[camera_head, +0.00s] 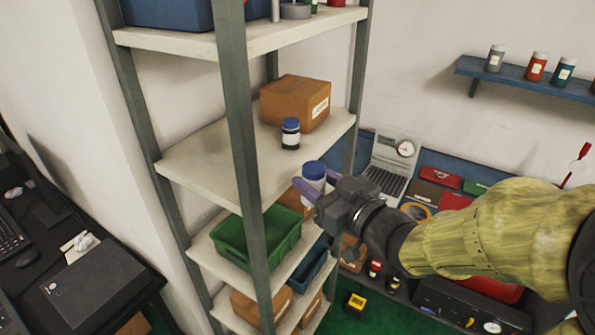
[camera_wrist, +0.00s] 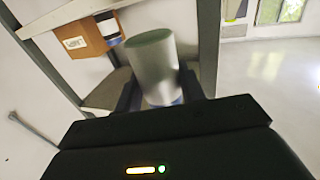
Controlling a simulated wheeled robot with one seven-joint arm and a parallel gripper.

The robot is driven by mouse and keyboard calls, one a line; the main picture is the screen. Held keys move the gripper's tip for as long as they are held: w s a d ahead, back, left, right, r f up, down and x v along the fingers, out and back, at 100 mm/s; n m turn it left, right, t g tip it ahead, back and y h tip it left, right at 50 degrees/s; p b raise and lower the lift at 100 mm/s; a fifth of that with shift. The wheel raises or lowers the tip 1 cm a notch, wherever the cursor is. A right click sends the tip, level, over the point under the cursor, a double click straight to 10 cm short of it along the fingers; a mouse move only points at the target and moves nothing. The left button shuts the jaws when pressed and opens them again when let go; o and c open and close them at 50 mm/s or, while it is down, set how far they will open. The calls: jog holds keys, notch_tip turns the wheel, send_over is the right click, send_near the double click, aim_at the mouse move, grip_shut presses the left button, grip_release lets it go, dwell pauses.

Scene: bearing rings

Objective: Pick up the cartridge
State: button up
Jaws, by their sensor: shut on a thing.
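In the wrist view the cartridge (camera_wrist: 152,62) shows as a plain grey-white cylinder between the dark fingers of my gripper (camera_wrist: 160,88), with a bit of blue low down. It seems clear of the shelf boards. Part of its lower side is hidden by the gripper in the head view.
A dark jar with a blue cap (camera_head: 290,133) and a cardboard box (camera_head: 296,103) stand on the rack's middle shelf (camera_head: 205,165). A green bin (camera_head: 257,238) sits on the shelf below. A blue wall shelf (camera_head: 525,76) with several jars is at right.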

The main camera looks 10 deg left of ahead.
jog(key=shift+s+d, duration=0.3)
jog(key=shift+w+f, duration=0.1)
jog(key=shift+w, duration=0.05)
dwell(0.3)
jog(key=w+d+f+m+t+h, duration=0.2)
jog(key=w+d+f, duration=0.4)
jog(key=f, duration=0.3)
jog(key=w+d+f+m+t+h, duration=0.1)
jog(key=w+d+f+m+h, duration=0.1)
jog(key=w+d+f, duration=0.45)
jog(key=d+f+m+t+h, duration=0.1)
jog(key=d+f+m+h, duration=0.1)
jog(key=f, duration=0.6)
jog(key=s+d+f+m+t+h, duration=0.1)
jog(key=d+f+m+h, duration=0.1)
jog(key=f, duration=0.7)
jog(key=s+d+f+m+t+h, duration=0.1)
jog(key=d+f+m+h, duration=0.1)
jog(key=f+h, duration=0.3)
notch_tip(320, 180, down, 3)
jog(key=shift+s+d+f+h, duration=0.2)
jog(key=shift+d+h, duration=0.2)
jog(key=shift+d, duration=0.3)
